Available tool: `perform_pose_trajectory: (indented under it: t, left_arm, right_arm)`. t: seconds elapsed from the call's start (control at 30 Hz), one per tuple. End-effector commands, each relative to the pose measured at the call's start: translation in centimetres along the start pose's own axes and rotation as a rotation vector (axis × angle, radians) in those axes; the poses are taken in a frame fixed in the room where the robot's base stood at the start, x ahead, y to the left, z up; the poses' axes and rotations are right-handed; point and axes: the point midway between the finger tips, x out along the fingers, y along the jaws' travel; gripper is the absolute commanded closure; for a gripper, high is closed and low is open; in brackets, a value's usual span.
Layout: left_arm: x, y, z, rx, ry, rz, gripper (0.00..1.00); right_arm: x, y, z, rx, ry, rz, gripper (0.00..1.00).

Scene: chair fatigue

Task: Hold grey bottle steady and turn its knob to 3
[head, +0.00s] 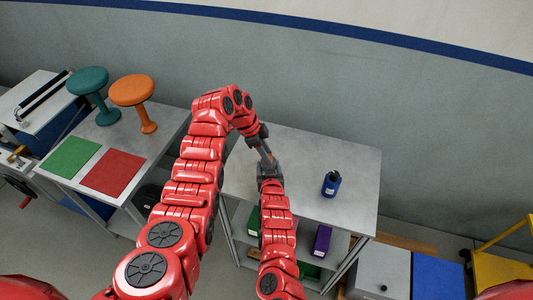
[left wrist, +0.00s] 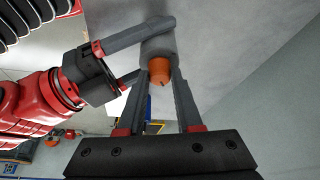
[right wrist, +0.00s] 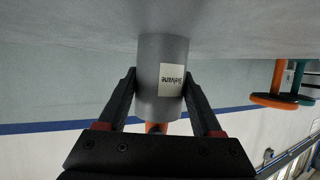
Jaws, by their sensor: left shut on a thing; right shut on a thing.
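The grey bottle (right wrist: 155,55) stands on the grey table (head: 345,154), mostly hidden behind my arms in the head view. My right gripper (right wrist: 160,78) comes in from the side and is shut around the bottle's body, also seen from above in the left wrist view.
A blue bottle with a dark top (head: 331,184) stands on the same table to the right. Green (head: 254,221) and purple (head: 322,240) boxes sit on the shelf below. A left-hand table holds teal (head: 88,80) and orange (head: 133,90) stools and green and red mats (head: 112,171).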

Motion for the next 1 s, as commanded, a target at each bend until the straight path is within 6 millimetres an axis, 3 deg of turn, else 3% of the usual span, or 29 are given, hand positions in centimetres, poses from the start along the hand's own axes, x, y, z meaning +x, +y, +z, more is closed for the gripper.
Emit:
perform_pose_trajectory:
  t: [0.67, 0.7, 0.87, 1.0]
  left_arm:
    - [-0.07, -0.10, 0.18, 0.065, -0.005, 0.021, 1.00]
    - [-0.07, -0.10, 0.19, 0.065, -0.005, 0.021, 0.64]
    - [-0.07, -0.07, 0.15, 0.065, -0.004, 0.022, 0.36]
    - [-0.05, -0.04, 0.12, 0.065, -0.004, 0.023, 0.35]
  right_arm:
    - [-0.02, -0.11, -0.01, 0.000, 0.001, -0.002, 1.00]
    - [-0.02, -0.10, -0.01, 0.000, 0.001, -0.001, 1.00]
    - [-0.02, -0.10, 0.00, 0.000, 0.000, -0.001, 1.00]
    - [-0.02, -0.09, 0.00, 0.000, 0.000, -0.001, 1.00]
